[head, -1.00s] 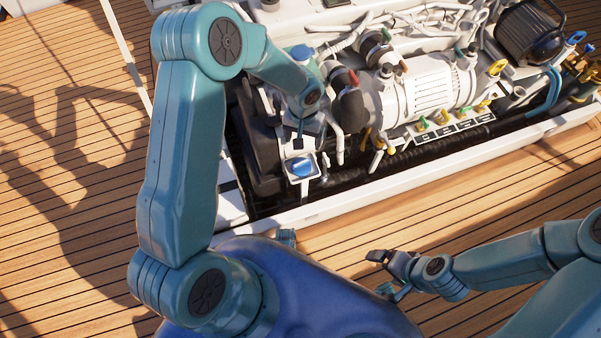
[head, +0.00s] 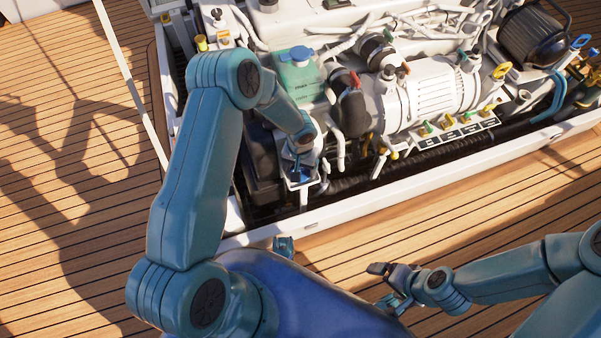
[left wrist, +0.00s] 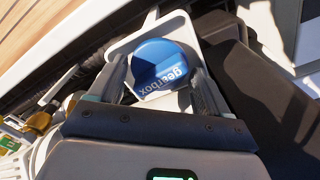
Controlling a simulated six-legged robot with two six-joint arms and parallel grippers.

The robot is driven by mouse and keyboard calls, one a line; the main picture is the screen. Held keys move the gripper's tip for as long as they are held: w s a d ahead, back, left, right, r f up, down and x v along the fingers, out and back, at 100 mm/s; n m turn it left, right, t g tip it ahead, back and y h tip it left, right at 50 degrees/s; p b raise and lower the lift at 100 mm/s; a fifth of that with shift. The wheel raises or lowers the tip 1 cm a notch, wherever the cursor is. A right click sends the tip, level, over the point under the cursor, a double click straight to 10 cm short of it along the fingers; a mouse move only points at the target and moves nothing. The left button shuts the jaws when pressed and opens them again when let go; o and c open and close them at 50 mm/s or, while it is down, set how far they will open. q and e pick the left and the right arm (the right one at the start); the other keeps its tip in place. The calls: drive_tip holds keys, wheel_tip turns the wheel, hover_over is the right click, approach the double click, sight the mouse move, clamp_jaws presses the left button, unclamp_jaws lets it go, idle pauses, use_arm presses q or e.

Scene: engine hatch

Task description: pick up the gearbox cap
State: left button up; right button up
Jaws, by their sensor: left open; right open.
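The gearbox cap is a round blue cap (left wrist: 160,66) with the word "gearbox" on it, resting in a white square tray (left wrist: 121,47) in the left wrist view. My left gripper (left wrist: 152,80) is open, with one finger on each side of the cap; I cannot tell whether they touch it. In the head view the cap (head: 300,174) is mostly hidden under the left gripper (head: 299,168), in the tray at the engine's front edge. My right gripper (head: 380,285) is open and empty over the deck, away from the engine.
A green tank with another blue cap (head: 297,55) stands just behind my left gripper. A white engine block with hoses, a red lever (head: 354,79) and coloured valves (head: 449,122) fills the hatch. The white hatch rim (head: 400,172) borders it.

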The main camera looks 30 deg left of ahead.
use_arm(q)
drive_tip(key=shift+f, duration=0.65)
drive_tip(key=shift+r, duration=0.1)
drive_tip(key=c, duration=0.7)
wheel_tip(320, 180, up, 20)
drive_tip(key=p, duration=0.6)
